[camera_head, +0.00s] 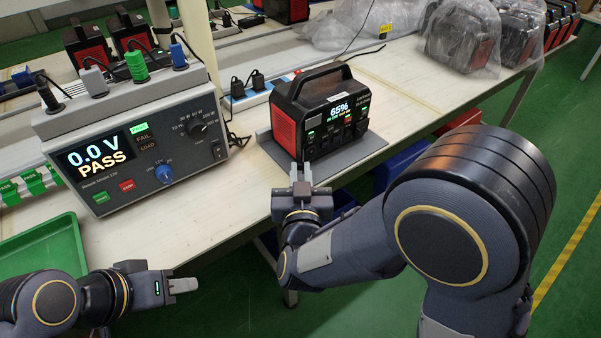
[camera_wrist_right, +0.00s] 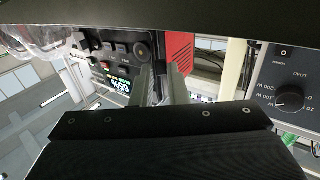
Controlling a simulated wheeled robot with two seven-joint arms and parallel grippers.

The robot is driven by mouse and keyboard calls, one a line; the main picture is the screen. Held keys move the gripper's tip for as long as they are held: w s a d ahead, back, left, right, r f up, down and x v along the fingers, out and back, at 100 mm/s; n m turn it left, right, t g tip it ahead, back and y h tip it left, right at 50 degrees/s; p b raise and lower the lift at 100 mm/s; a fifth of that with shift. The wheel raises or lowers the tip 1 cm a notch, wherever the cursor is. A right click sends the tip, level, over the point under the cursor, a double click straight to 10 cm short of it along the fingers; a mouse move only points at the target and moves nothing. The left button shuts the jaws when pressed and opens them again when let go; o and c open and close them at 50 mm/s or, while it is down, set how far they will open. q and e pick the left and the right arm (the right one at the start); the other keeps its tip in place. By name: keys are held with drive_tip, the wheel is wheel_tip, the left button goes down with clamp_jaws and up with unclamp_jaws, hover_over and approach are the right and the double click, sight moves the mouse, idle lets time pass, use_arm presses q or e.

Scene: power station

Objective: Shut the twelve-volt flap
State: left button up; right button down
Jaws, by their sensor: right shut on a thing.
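The power station (camera_head: 322,108), a black box with red sides, stands on a grey mat (camera_head: 348,160). Its lit screen reads 65%, and it also shows upside down in the right wrist view (camera_wrist_right: 122,84). My right gripper (camera_head: 301,174) is at the lower left of its front face, fingers pointing at it. In the wrist view the two fingers (camera_wrist_right: 162,84) are close together against the front panel, near a round socket (camera_wrist_right: 143,50). The twelve-volt flap itself is not clearly visible; the fingertips cover that spot. My left gripper (camera_head: 183,285) is low, off the table's front edge, away from the station.
A grey tester (camera_head: 135,140) reading 0.0 V PASS stands left of the station. A green tray (camera_head: 45,250) is at the lower left. A power strip (camera_head: 255,95) lies behind. Bagged units (camera_head: 462,38) stand at the back right. Bare table lies between tester and mat.

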drive_tip(key=shift+d+y, duration=0.1)
drive_tip(key=shift+y, duration=0.2)
drive_tip(key=shift+d+f+n+y+b, duration=0.15)
drive_tip(key=shift+d+n+y+b, duration=0.3)
drive_tip(key=shift+n+y+b, duration=0.45)
drive_tip(key=w+d+n+g+y+p, duration=0.1)
drive_tip(key=n+g+y, duration=0.3)
drive_tip(key=g+y, duration=0.1)
drive_tip(key=w+d+n+g+y+p, duration=0.1)
drive_tip(key=w+d+n+g+y, duration=0.1)
drive_tip(key=n+g+y, duration=0.3)
drive_tip(key=w+d+n+g+y+p, duration=0.1)
drive_tip(key=d+n+g+y, duration=0.1)
drive_tip(key=n+g+y, duration=0.3)
drive_tip(key=shift+w+d+r, duration=0.2)
drive_tip(key=shift+d+r, duration=0.05)
drive_tip(key=shift+r, duration=0.1)
drive_tip(key=shift+w+d+f+n+g+p, duration=0.1)
drive_tip(key=shift+w+n+g+p, duration=0.2)
drive_tip(key=shift+n+g+p, duration=0.65)
drive_tip(key=shift+w+n+g+p, duration=0.3)
drive_tip(key=shift+n+g, duration=0.25)
drive_tip(key=shift+g, duration=0.8)
